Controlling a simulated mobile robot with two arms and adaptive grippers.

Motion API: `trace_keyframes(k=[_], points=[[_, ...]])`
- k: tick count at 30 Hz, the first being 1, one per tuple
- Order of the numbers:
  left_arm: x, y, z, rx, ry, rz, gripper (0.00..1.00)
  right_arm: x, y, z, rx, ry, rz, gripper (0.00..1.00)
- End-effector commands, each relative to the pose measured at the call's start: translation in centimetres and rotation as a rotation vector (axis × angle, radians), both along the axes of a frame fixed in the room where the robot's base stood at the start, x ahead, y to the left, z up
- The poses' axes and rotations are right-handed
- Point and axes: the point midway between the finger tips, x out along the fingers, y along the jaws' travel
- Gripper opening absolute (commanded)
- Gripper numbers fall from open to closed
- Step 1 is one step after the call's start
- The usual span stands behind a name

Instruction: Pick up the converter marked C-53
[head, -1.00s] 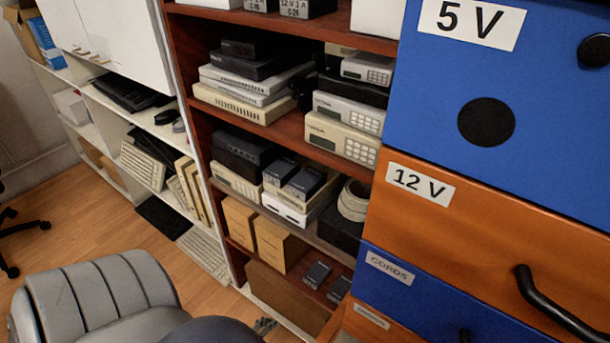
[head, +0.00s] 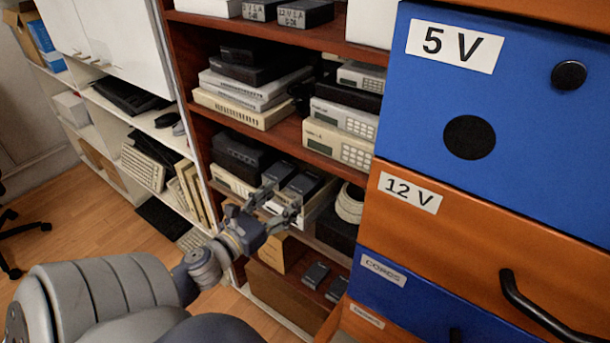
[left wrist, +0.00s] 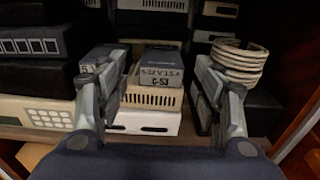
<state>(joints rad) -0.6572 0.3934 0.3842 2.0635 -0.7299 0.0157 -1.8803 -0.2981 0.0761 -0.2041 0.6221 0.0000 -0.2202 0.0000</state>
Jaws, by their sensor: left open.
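The converter marked C-53 (left wrist: 162,60) is a dark box with a pale label on its near end. It lies on a beige vented device (left wrist: 150,97) on a middle shelf. In the head view it appears to be the right one of two dark boxes, converter C-53 (head: 304,183). My left gripper (head: 281,197) reaches in front of it, open and empty. In the left wrist view, the fingers of my left gripper (left wrist: 159,88) stand either side of the converter, apart from it. My right gripper is not in view.
Another dark converter (head: 279,172) sits close to the left, partly behind a finger in the wrist view. A coiled pale cable (head: 350,202) lies to the right. A large drawer cabinet (head: 480,210) closes off the right side. A shelf board (head: 250,122) runs above.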

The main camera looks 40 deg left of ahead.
Motion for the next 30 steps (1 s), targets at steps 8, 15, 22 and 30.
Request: trace_keyframes(k=[8, 15, 22, 30], points=[[2.5, 0.3, -0.1, -0.003, 0.0, 0.001, 0.61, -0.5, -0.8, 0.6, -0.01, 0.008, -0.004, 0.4], [5.3, 0.3, -0.2, -0.005, -0.002, 0.002, 0.61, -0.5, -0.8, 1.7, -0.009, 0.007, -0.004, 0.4], [7.4, 0.5, -0.6, -0.004, 0.001, 0.002, 0.61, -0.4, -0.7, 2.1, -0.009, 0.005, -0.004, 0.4], [7.5, 0.5, -0.7, -0.005, 0.001, 0.001, 0.58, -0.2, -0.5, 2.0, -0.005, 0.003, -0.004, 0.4]])
